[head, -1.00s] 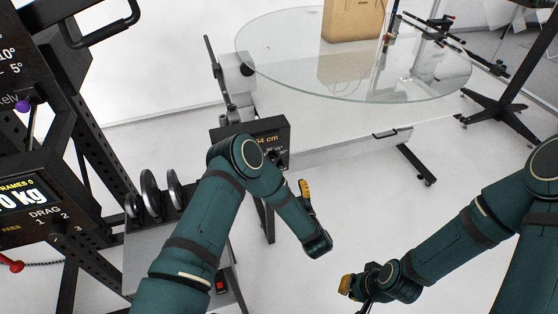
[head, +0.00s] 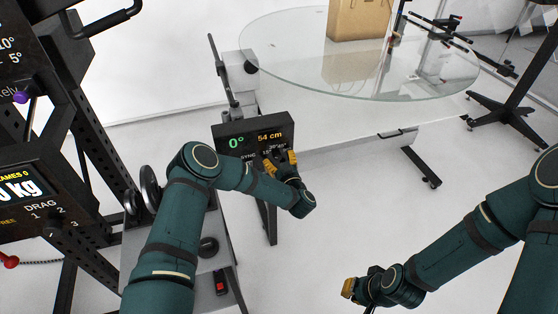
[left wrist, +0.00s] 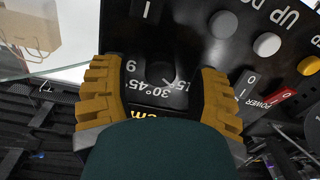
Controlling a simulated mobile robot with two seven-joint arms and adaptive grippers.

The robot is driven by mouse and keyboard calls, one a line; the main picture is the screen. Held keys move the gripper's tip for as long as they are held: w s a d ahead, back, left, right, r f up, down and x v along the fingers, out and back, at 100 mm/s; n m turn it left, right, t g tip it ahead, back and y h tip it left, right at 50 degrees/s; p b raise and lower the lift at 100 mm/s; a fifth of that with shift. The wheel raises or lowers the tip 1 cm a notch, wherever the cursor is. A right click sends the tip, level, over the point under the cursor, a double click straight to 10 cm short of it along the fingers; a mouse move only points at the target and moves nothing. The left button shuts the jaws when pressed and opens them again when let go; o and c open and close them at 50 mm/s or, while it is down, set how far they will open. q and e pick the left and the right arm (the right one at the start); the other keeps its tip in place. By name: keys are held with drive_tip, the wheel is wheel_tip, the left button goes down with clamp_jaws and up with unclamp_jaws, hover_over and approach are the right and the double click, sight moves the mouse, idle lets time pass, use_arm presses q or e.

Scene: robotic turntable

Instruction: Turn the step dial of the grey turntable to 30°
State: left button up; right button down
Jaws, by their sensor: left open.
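The turntable has a round clear glass top (head: 290,75) in the head view. Its dark control box (head: 232,130) reads 0° and 54 cm. In the left wrist view, the dark step dial (left wrist: 160,72) sits on the panel with labels including 15°, 30° and 45° around it; which mark it points to is not clear. My left gripper (head: 284,160) is open in front of the box. In the left wrist view its yellow fingers (left wrist: 160,95) stand either side of the dial; contact cannot be told. My right gripper (head: 352,288) is low at right, away from the box, its jaws unclear.
A cardboard box (head: 358,18) stands on the glass.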

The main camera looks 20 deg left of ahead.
use_arm(q)
clamp_jaws()
idle(0.4)
drive_tip(key=shift+r+m+p, duration=0.15)
drive_tip(key=shift+m+p, duration=0.5)
drive_tip(key=shift+m, duration=0.35)
drive_tip(key=shift+w+m, duration=0.1)
drive_tip(key=shift+m, duration=0.8)
drive_tip(key=shift+m+p, duration=0.4)
drive_tip(key=shift+m, duration=2.1)
